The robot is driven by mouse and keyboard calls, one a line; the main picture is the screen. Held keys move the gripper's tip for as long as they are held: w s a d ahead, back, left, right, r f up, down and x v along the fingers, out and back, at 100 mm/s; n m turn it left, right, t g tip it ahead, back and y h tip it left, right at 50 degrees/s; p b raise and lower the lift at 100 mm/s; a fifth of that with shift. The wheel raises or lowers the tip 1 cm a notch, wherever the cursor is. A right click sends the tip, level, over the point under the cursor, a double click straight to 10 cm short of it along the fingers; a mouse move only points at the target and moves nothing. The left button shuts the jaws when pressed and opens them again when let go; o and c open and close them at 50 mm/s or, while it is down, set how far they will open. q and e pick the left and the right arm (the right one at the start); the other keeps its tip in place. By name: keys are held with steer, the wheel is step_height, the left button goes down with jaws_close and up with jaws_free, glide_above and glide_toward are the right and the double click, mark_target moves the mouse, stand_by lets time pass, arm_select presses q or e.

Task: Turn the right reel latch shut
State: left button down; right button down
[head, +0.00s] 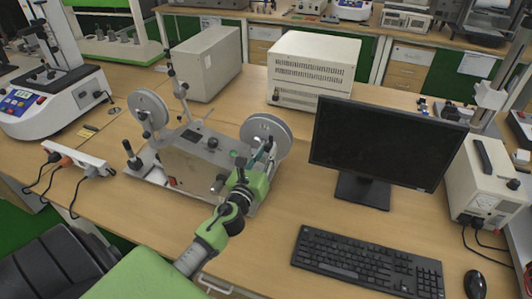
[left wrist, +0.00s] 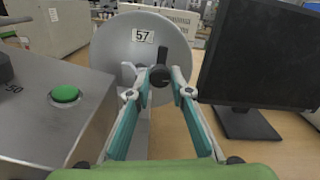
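The right reel is a grey disc (head: 258,127) on the right side of the grey test machine (head: 195,165). In the left wrist view the reel (left wrist: 118,48) carries a label reading 57. Its black latch (left wrist: 160,76) sits at the hub, with a short lever standing up and tilted slightly. My left gripper (head: 264,148) is at the reel's front. In the left wrist view its teal fingers (left wrist: 161,72) are apart, one on each side of the latch. I cannot tell whether they touch it. My right gripper is in neither view.
A monitor (head: 385,145) stands close to the right of the reel. A keyboard (head: 365,262) and mouse (head: 475,284) lie at the front right. A green button (left wrist: 65,93) is on the machine's top. A power strip (head: 78,160) lies at the left.

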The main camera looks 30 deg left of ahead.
arm_select(q)
steer(key=shift+n, duration=0.3)
steer(key=n, duration=0.3)
steer(key=shift+n+b, duration=0.35)
steer(key=shift+n, duration=0.05)
steer(key=n, duration=0.4)
steer(key=shift+a+n, duration=0.1)
steer(key=shift+n, duration=0.2)
steer(key=n, duration=0.8)
steer(key=shift+n, duration=0.3)
steer(key=shift+f+n, duration=0.1)
steer(key=shift+n, duration=0.2)
steer(key=c, duration=1.8)
jaws_free()
steer(key=shift+s, duration=0.1)
